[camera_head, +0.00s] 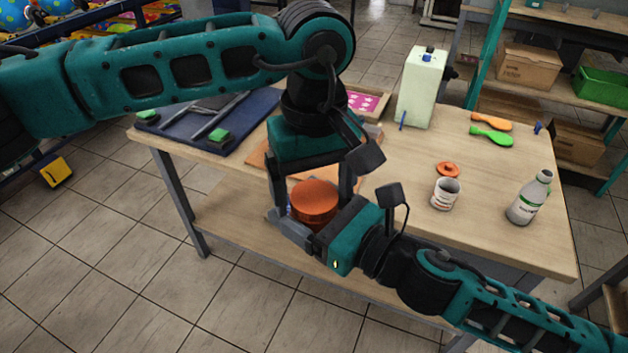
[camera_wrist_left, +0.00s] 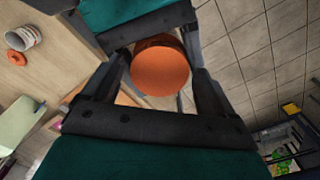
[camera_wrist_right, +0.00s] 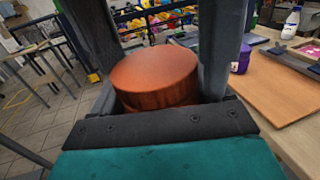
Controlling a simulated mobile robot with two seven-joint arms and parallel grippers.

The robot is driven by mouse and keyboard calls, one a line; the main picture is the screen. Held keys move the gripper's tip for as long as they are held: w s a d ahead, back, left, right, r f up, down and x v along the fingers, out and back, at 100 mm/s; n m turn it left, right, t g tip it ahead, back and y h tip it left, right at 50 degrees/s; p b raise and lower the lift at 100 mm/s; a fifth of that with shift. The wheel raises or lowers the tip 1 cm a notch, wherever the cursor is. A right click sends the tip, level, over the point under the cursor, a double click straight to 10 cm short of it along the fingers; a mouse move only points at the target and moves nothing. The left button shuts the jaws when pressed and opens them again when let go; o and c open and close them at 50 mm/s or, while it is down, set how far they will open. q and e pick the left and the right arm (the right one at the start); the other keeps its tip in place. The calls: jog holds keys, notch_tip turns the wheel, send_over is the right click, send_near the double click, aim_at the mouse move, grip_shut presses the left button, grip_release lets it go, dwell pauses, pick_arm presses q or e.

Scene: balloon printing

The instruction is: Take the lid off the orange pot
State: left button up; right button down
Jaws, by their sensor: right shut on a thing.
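The orange pot (camera_head: 314,204) is held upright off the near edge of the wooden table. Its round orange lid (camera_wrist_right: 155,68) sits on top. My right gripper (camera_head: 305,222) is shut on the pot from the side, with a finger on either side of it in the right wrist view. My left gripper (camera_head: 312,192) points down from above, its two open fingers on either side of the lid. The lid also shows between them in the left wrist view (camera_wrist_left: 160,70). Contact between the left fingers and the lid is hard to tell.
On the table (camera_head: 400,185) stand a white cup (camera_head: 446,194) beside an orange disc (camera_head: 448,169), a white bottle (camera_head: 530,198) and a pale green canister (camera_head: 420,88). Orange and green spoon-like tools (camera_head: 491,136) lie behind. A dark blue tray (camera_head: 215,120) is at left.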

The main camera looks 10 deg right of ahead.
pick_arm(q)
jog(key=c, duration=1)
jog(key=n, duration=1.3)
jog(key=o, duration=1.2)
jog(key=shift+c, duration=0.2)
